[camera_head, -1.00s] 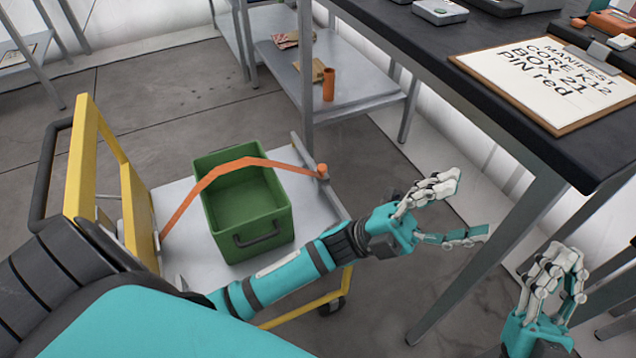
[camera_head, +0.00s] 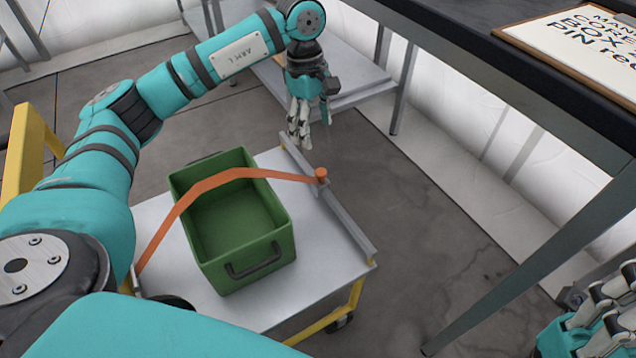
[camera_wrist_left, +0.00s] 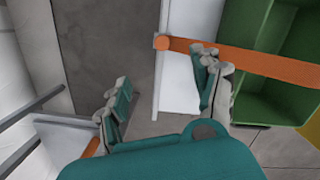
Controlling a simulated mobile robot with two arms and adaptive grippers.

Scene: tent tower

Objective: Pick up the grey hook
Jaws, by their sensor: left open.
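An orange strap (camera_head: 235,174) arches over a green crate (camera_head: 240,225) on a cart. Its far end meets an orange knob (camera_head: 322,174) at a grey metal rail (camera_head: 345,220) on the cart's edge. I cannot make out a separate grey hook there. My left gripper (camera_head: 310,135) points down, open and empty, above and beyond the knob. In the left wrist view, the knob (camera_wrist_left: 161,42) and rail (camera_wrist_left: 158,75) show between the spread fingers of my left gripper (camera_wrist_left: 165,95). My right gripper (camera_head: 600,310) is partly cut off at the lower right.
The cart's white deck (camera_head: 310,290) carries the crate and has a yellow frame. A dark table (camera_head: 540,90) with a clipboard (camera_head: 585,40) stands at the right. A shelf (camera_head: 350,85) stands behind my left gripper. Floor is open between cart and table.

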